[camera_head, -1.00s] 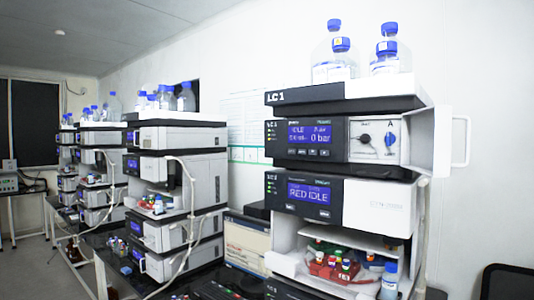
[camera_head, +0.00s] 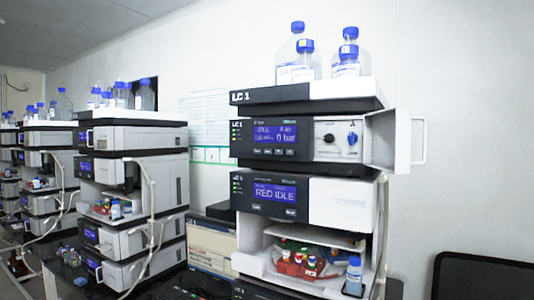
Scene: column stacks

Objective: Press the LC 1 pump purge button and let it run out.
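The LC 1 stack (camera_head: 310,95) stands right of centre in the head view, its top module labelled "LC 1". Below the label is the pump module (camera_head: 308,138), with a blue display (camera_head: 275,133) reading idle and 0 bar. A row of small buttons (camera_head: 273,152) sits under that display; their labels are too small to read. The pump's white door (camera_head: 387,140) is swung open to the right, showing a black knob and a blue knob (camera_head: 352,138). Neither of my grippers is in view.
Clear bottles with blue caps (camera_head: 346,58) stand on top of the stack. A tray with red racks and vials (camera_head: 302,264) is in its lower open bay. Other stacks (camera_head: 130,180) stand to the left. A dark chair back (camera_head: 483,276) is at the lower right.

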